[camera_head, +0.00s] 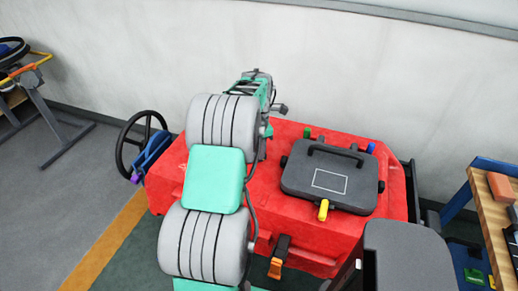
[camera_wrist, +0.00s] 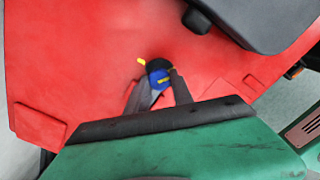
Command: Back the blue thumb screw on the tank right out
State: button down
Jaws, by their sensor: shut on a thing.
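In the wrist view, my gripper (camera_wrist: 158,92) is shut on a small blue thumb screw (camera_wrist: 159,77) with a dark top. The screw sits against the red tank (camera_wrist: 90,60), between the two dark fingertips. Small yellow marks show beside it and on it. In the head view my arm rises in front of the tank (camera_head: 285,220); the fingertips and the held screw are hidden there. Whether the thread is still in the tank cannot be told.
A dark lid (camera_head: 328,183) with a handle lies on the tank, with green, blue and yellow knobs around it. A steering wheel (camera_head: 136,143) stands at the left. A wooden bench (camera_head: 490,215) is at the right, and a wall runs behind.

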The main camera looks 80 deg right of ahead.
jog(key=n, duration=0.5)
jog(key=shift+a+f+n, duration=0.25)
jog(key=shift+f+n, duration=0.15)
dwell(0.3)
jog(key=c, duration=1.6)
grip_release()
jog(key=o, duration=0.5)
jog(key=shift+d+r, duration=0.15)
jog(key=shift+r, duration=0.15)
jog(key=shift+d+r, duration=0.1)
jog(key=shift+r, duration=0.2)
notch_tip(320, 180, up, 7)
jog(key=shift+b, duration=0.35)
